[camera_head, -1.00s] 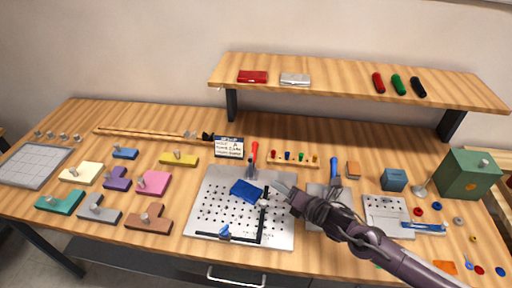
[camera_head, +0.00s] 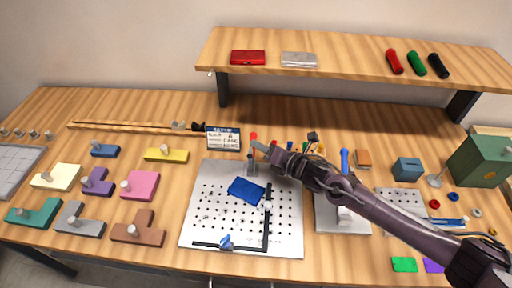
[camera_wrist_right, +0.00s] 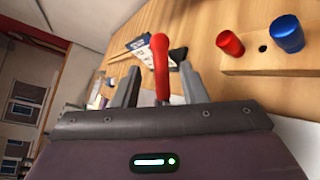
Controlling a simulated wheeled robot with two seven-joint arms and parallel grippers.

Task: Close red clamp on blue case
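The blue case (camera_head: 246,190) lies flat on the perforated metal plate (camera_head: 210,215). The red clamp (camera_head: 253,136) stands at the plate's back edge, behind the case; its red tip shows above my gripper and the rest of its handle is mostly hidden. My right gripper (camera_head: 259,148) is at the clamp handle. In the right wrist view the red handle (camera_wrist_right: 161,65) stands upright between my two spread fingers (camera_wrist_right: 159,75), with gaps visible on both sides. My left gripper is not in view.
A sign (camera_head: 224,138) stands behind the plate on the left. A peg block with red and blue pegs (camera_wrist_right: 287,35) is close on the right of the gripper. A shelf (camera_head: 330,75) overhangs the back.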

